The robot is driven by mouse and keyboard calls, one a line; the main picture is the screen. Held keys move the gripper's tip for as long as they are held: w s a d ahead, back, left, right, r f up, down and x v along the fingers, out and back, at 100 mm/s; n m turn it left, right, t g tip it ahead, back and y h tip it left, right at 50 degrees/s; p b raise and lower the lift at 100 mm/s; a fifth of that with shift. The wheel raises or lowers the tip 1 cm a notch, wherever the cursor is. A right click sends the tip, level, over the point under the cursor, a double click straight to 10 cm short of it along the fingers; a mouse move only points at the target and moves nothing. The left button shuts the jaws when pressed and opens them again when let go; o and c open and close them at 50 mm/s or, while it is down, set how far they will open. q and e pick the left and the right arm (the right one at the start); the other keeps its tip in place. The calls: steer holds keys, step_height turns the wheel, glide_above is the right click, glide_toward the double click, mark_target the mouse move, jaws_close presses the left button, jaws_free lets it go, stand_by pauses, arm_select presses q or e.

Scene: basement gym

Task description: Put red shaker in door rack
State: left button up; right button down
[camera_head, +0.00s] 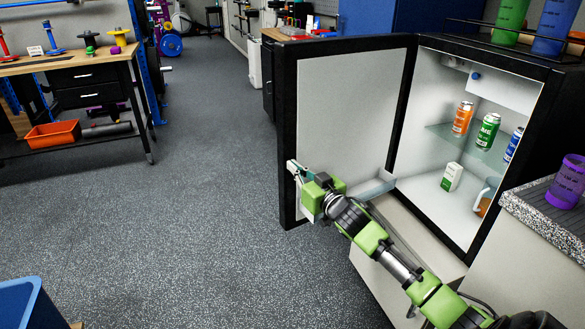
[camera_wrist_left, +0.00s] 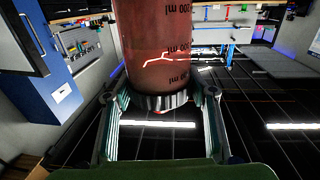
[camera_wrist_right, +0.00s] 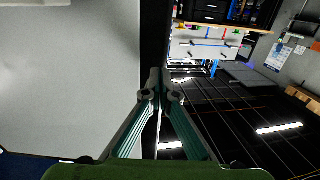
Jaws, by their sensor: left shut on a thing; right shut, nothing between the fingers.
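The red shaker (camera_wrist_left: 155,45), a translucent cup with ml marks and a dark ridged end, stands between the fingers of my left gripper (camera_wrist_left: 160,105), which is shut on it. Neither shows in the head view. My right gripper (camera_head: 296,170) is shut and empty at the free edge of the open fridge door (camera_head: 345,110). In the right wrist view its closed fingertips (camera_wrist_right: 160,92) are beside the door's edge; I cannot tell if they touch. The door rack (camera_head: 374,187) is a pale tray low on the door's inner side, partly hidden by my right arm.
The open fridge holds an orange can (camera_head: 463,118), a green can (camera_head: 488,131), a blue can (camera_head: 513,144) and a small carton (camera_head: 451,177). A purple cup (camera_head: 567,182) stands on the counter at right. A workbench (camera_head: 75,62) is at left. The floor between is clear.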

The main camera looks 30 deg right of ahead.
steer(key=shift+w, duration=0.65)
steer(key=shift+w, duration=0.1)
